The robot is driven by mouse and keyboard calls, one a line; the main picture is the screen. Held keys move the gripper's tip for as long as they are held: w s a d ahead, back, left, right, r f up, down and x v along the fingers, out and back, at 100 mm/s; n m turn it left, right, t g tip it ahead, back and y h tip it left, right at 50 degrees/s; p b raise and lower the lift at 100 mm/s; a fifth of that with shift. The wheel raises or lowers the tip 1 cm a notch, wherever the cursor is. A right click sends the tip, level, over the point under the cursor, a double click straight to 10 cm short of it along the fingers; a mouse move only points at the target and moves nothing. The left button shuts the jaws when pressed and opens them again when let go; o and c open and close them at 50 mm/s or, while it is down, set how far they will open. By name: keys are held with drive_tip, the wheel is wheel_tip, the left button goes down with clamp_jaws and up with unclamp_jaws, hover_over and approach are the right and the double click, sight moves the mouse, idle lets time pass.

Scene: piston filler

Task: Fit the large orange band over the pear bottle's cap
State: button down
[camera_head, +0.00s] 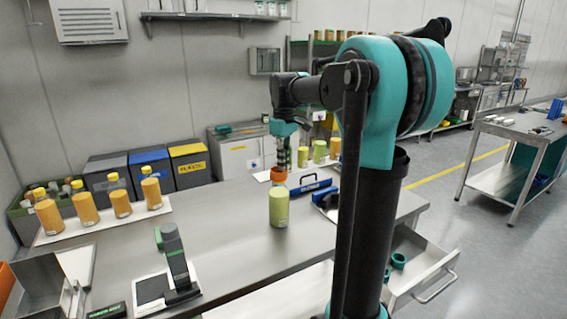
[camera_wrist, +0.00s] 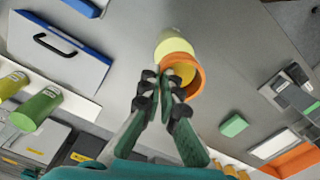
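The pear bottle (camera_head: 278,208), yellow-green, stands upright on the steel bench. It also shows in the wrist view (camera_wrist: 172,42), partly behind the band. The large orange band (camera_head: 279,175) is at the top of this bottle, and in the wrist view the band (camera_wrist: 198,79) is seen with the yellow cap (camera_wrist: 184,72) through its opening. I cannot tell how far down around the cap it sits. My gripper (camera_head: 281,160) is above the bottle. In the wrist view my gripper (camera_wrist: 164,84) has its fingertips at the band's near edge, appearing to pinch its wall.
Several orange-yellow bottles stand on a white board (camera_head: 100,220) at left. A blue-edged case (camera_head: 310,187) lies right of the bottle. An open drawer (camera_head: 420,262) holds teal rings.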

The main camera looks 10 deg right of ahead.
drive_tip(key=shift+s+f, duration=0.15)
drive_tip(key=shift+f, duration=0.8)
idle(0.5)
drive_tip(key=c, duration=1.6)
unclamp_jaws()
drive_tip(key=shift+c, duration=0.2)
drive_tip(key=shift+r, duration=0.1)
drive_tip(key=shift+r, duration=4.45)
